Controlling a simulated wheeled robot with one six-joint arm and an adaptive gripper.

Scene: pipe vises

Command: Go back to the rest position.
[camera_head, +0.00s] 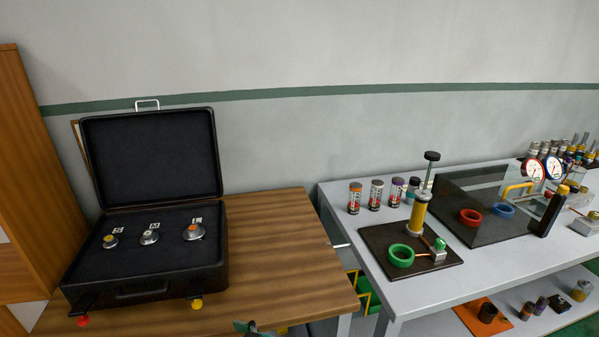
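No part that I can surely name as my gripper shows in the head view. A small dark teal piece pokes up at the bottom edge, in front of the wooden table (285,250); most of it is cut off and I cannot tell what it is. An open black case (150,285) stands on the wooden table with its lid upright. Three small metal pieces with coloured tops sit in its dark lining: a yellow-topped one (110,241), a grey one (149,237) and an orange-topped one (193,232).
A grey bench (400,300) at right bears several small cans, a dark board (380,240) with a yellow cylinder (418,215) and green ring (401,255), and a glassy dark panel with red and blue rings. A wooden cabinet (25,180) stands left. The wooden table's right part is clear.

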